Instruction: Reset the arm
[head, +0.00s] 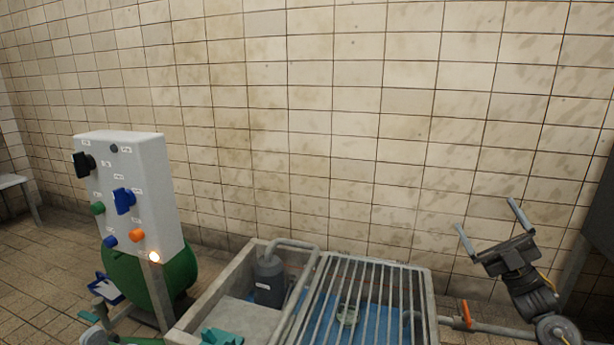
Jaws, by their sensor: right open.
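My right gripper (486,213) shows at the right of the head view, with its arm coming up from the lower right corner. Its two grey fingers point up and are spread wide apart. Nothing is between them, and the tiled wall shows behind. It is to the right of the grated basin and apart from it in the picture. My left gripper is not in view.
A white control box (133,185) with coloured knobs and a lit lamp stands at the left before a green tank (178,278). A concrete basin (207,297) holds a dark pump (269,282) and a metal grate (381,264). An orange-handled pipe (467,314) runs right.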

